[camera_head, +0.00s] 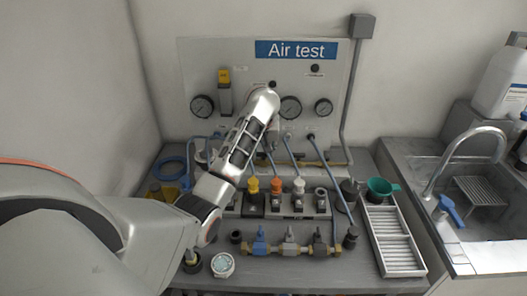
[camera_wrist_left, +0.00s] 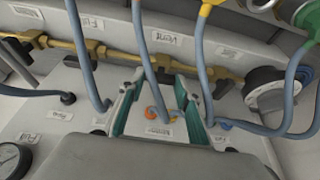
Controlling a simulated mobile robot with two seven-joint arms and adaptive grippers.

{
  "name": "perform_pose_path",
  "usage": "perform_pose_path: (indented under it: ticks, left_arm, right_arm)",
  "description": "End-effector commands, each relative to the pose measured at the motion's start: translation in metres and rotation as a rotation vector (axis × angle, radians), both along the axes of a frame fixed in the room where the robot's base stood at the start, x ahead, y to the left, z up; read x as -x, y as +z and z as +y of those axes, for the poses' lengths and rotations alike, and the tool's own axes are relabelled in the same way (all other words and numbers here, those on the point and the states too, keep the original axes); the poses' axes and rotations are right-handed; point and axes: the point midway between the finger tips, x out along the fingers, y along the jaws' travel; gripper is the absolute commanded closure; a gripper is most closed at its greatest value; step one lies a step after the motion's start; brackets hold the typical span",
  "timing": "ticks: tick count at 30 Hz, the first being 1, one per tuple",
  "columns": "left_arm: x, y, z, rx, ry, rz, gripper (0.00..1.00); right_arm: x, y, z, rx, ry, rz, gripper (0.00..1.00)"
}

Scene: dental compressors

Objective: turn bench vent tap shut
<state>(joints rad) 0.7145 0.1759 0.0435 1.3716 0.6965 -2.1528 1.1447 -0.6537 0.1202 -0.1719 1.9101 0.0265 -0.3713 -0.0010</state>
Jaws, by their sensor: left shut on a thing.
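In the left wrist view, a brass pipe (camera_wrist_left: 110,55) with small taps runs across near a "Vent" label (camera_wrist_left: 165,38). My left gripper (camera_wrist_left: 160,84) has its teal-padded fingers on either side of a dark part at this pipe, which looks like the bench vent tap. The tap is mostly hidden by the fingers and a blue hose, so its handle angle cannot be told. In the head view my left arm reaches up to the panel, and its wrist hides the fingertips and the tap. My right gripper is not in view.
The "Air test" panel (camera_head: 297,49) carries gauges (camera_head: 203,107). Blue hoses (camera_head: 329,168) hang around the gripper. Capped valves (camera_head: 276,187), a brass manifold (camera_head: 289,246), a green funnel (camera_head: 381,186) and a slatted tray (camera_head: 394,240) crowd the bench. A sink stands right.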

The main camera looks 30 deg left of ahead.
Motion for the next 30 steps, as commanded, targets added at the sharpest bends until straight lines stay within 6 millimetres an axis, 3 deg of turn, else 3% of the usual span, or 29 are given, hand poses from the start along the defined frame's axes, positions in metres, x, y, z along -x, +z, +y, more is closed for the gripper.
perform_pose_path:
  ticks: [11, 30]
  left_arm:
    - [0.0009, 0.0002, 0.0021, 0.001, -0.161, -0.001, 0.88]
    - [0.0011, 0.0009, 0.0092, 0.000, -0.757, -0.001, 0.88]
  right_arm:
    - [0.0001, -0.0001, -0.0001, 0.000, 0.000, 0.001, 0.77]
    - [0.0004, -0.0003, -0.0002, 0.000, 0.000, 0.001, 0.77]
